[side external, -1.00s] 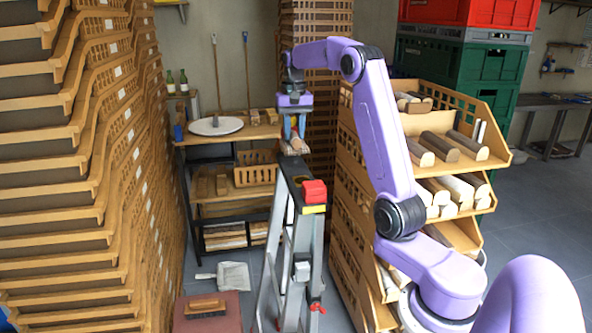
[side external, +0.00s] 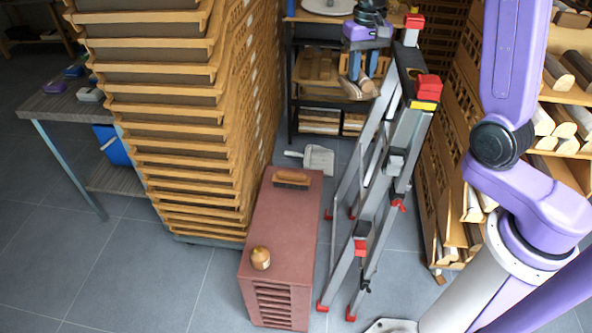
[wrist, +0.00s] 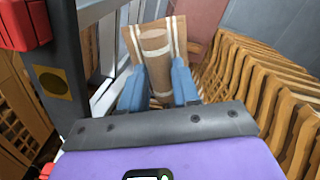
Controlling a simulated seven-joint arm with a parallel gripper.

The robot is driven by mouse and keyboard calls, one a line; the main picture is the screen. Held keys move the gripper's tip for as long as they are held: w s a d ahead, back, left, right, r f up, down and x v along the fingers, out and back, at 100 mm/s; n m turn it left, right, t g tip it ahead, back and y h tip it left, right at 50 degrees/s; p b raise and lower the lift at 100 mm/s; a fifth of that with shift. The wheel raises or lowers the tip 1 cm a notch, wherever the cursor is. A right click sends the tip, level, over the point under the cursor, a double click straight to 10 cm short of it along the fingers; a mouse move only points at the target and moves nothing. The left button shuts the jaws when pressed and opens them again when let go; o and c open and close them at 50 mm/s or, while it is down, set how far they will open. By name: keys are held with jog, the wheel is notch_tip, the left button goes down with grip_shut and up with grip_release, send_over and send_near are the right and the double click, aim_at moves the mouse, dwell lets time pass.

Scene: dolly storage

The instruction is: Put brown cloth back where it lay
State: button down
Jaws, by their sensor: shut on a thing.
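The brown cloth (side external: 352,90), with pale stripes, hangs folded in my gripper (side external: 360,78), just left of the stepladder's top. In the wrist view, the cloth (wrist: 155,42) sits between the two blue fingertips of my gripper (wrist: 159,88), brown in the middle with white bands. My gripper is shut on it and holds it in the air. Its lower side is hidden in the wrist view.
The stepladder (side external: 378,190) stands close to the right of my gripper. A reddish chest (side external: 278,222) bears a brush (side external: 292,179) and a small wooden piece (side external: 260,257). A dustpan (side external: 319,158) lies behind it. Stacked wooden trays (side external: 170,130) rise left. Floor is clear front left.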

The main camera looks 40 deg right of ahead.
jog(key=s+a+f+n, duration=0.1)
jog(key=s+a+f, duration=0.1)
jog(key=a+f, duration=0.75)
jog(key=s+a+f+n, duration=0.15)
jog(key=a+f, duration=0.25)
jog(key=f, duration=1)
jog(key=s+a+f+n, duration=0.2)
jog(key=s+a+f, duration=0.1)
jog(key=s+f, duration=1.2)
jog(key=w+a+f, duration=0.2)
jog(key=w+f, duration=0.1)
jog(key=w, duration=0.1)
jog(key=w+a+f, duration=0.2)
jog(key=w+f, duration=0.2)
jog(key=w, duration=0.1)
jog(key=w+a+f, duration=0.2)
jog(key=w+f, duration=0.1)
jog(key=w, duration=0.1)
jog(key=shift+w+f, duration=0.15)
jog(key=shift+f, duration=0.1)
jog(key=shift+w+a+f, duration=0.1)
jog(key=shift+w+f, duration=0.15)
jog(key=shift+f, duration=1.55)
